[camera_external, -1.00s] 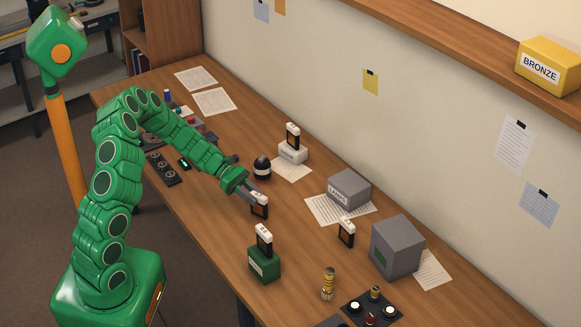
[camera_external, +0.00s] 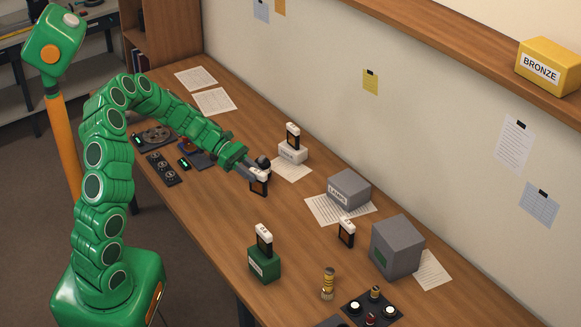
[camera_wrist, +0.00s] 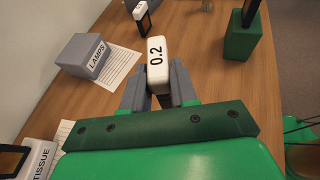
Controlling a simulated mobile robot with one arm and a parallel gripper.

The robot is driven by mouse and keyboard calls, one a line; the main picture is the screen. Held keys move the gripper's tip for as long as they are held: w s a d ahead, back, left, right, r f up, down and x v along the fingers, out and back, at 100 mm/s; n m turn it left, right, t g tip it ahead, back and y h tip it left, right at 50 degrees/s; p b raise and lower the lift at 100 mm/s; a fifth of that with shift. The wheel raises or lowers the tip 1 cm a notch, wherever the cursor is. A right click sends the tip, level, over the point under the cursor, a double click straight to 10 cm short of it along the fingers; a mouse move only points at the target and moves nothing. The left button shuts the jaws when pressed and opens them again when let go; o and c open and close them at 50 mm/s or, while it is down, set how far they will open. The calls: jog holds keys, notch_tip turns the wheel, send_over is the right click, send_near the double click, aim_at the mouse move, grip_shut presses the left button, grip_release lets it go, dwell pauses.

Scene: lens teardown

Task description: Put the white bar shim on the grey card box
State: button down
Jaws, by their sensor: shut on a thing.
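My gripper (camera_external: 254,173) is shut on a shim with a white bar top and a dark frame below (camera_external: 259,187), held above the table. In the wrist view its white top (camera_wrist: 157,52), marked 0.2, stands between the two fingers (camera_wrist: 160,88). A grey box marked LAMPS (camera_external: 349,189) sits on a paper sheet, to the right of the gripper; it also shows in the wrist view (camera_wrist: 82,55), upper left. A larger grey box with a green panel (camera_external: 400,245) stands further right. I cannot tell which is the card box. The tops of both grey boxes look bare.
Similar white-topped pieces stand on the white TISSUE box (camera_external: 292,153), on the green box (camera_external: 265,265) and on the table (camera_external: 346,232) between the grey boxes. A black rounded object (camera_external: 264,162) is partly hidden behind my gripper.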

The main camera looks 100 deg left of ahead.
jog(key=w+d+r+m+g+h, duration=0.1)
jog(key=w+d+r, duration=0.25)
jog(key=w, duration=0.55)
jog(key=w+d+r+m+h, duration=0.15)
jog(key=w+r, duration=0.25)
jog(key=w, duration=0.5)
jog(key=w+d+r+m+g+h, duration=0.1)
jog(key=w+d+r, duration=0.4)
jog(key=w+d, duration=0.2)
jog(key=w+d+r+m+h, duration=0.1)
jog(key=w+d+r, duration=0.4)
jog(key=w+d, duration=0.2)
send_over(393, 227)
jog(key=shift+f, duration=5.1)
jog(key=shift+a+f+n+y, duration=0.1)
jog(key=shift+f+n+y, duration=0.15)
jog(key=shift+f, duration=1.35)
jog(key=c, duration=0.9)
grip_release()
jog(key=shift+f, duration=0.1)
